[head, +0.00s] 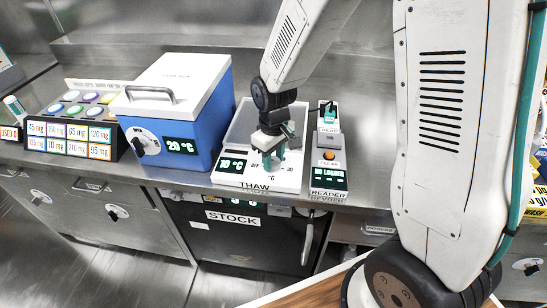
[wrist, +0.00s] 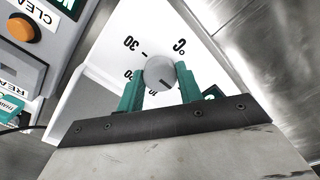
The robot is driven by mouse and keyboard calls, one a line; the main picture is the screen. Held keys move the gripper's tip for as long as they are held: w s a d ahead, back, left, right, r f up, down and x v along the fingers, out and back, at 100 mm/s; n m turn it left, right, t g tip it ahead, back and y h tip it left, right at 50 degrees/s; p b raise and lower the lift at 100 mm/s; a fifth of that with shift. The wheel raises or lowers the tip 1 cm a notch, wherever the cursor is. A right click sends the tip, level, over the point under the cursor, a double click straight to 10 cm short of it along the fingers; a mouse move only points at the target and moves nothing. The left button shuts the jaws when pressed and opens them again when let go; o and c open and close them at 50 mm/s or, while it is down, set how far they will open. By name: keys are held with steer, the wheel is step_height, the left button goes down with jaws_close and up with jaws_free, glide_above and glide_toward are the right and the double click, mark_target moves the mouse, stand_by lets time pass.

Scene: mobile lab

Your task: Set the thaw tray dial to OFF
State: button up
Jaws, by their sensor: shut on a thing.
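A small dark mark shows on the dial face. Printed "30", "°C" and partly hidden numbers surround it. In the head view the gripper covers the dial. The dial's exact setting cannot be told.
A blue cool box (head: 200,122) with a white lid stands left of the tray. The reader (head: 329,160) with an orange button stands close on the right. A rack of coloured mg-labelled buttons (head: 75,130) is at the far left. A STOCK door (head: 235,240) is below.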

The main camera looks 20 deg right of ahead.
mark_target(274, 160)
stand_by(0.4)
steer(key=o, duration=1)
steer(key=shift+r, duration=0.1)
step_height(274, 160, up, 8)
steer(key=shift+f, duration=0.15)
steer(key=s+d+r+m, duration=0.1)
steer(key=s+d+r, duration=0.1)
steer(key=s+r, duration=0.3)
steer(key=s+d+r+m+t, duration=0.1)
steer(key=s+r, duration=0.4)
steer(key=s, duration=0.5)
steer(key=s+d+r+m, duration=0.3)
steer(key=s+r, duration=0.1)
steer(key=s, duration=0.4)
steer(key=shift+d+r, duration=0.15)
steer(key=shift+r, duration=0.25)
